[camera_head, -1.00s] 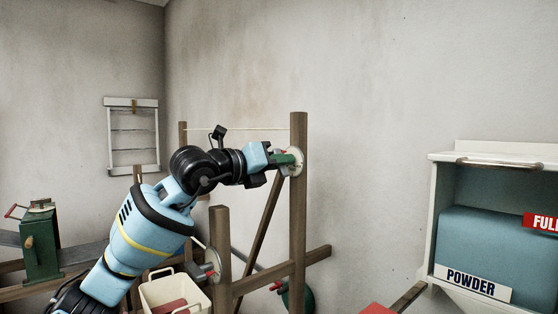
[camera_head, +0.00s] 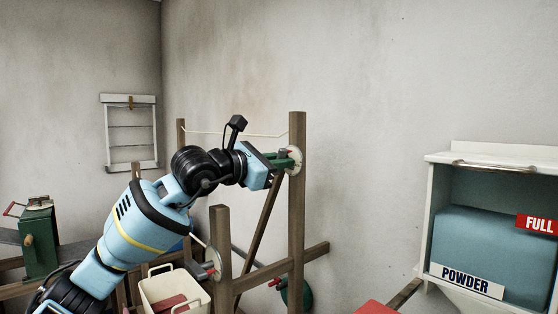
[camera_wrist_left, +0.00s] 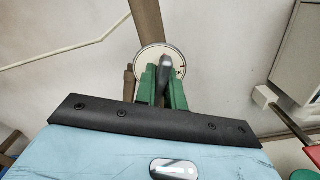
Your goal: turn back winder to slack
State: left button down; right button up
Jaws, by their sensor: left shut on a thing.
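The winder (camera_head: 295,160) has a round pale dial on the tall wooden post (camera_head: 297,215); the dial also shows in the left wrist view (camera_wrist_left: 151,56), with a small red mark at its right side. My left gripper (camera_head: 287,158) has green fingers and is at the dial's face. In the left wrist view its fingers (camera_wrist_left: 163,85) are shut on the dark winder handle (camera_wrist_left: 164,68), which stands between them. A pale line (camera_head: 250,135) runs between two posts and sags slightly. My right gripper is not in view.
A lower post (camera_head: 220,245) carries another winder-like fitting (camera_head: 210,271). A cream bin (camera_head: 172,290) stands below my left arm. A green box with a crank (camera_head: 39,243) is at left, and a cabinet with a powder box (camera_head: 495,250) at right.

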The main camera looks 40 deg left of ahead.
pick_arm(q)
jog(key=m, duration=0.6)
jog(key=shift+m, duration=0.3)
jog(key=m+p, duration=0.1)
jog(key=m, duration=0.5)
jog(key=shift+f, duration=0.15)
jog(key=shift+m, duration=0.3)
jog(key=c, duration=1.5)
grip_release()
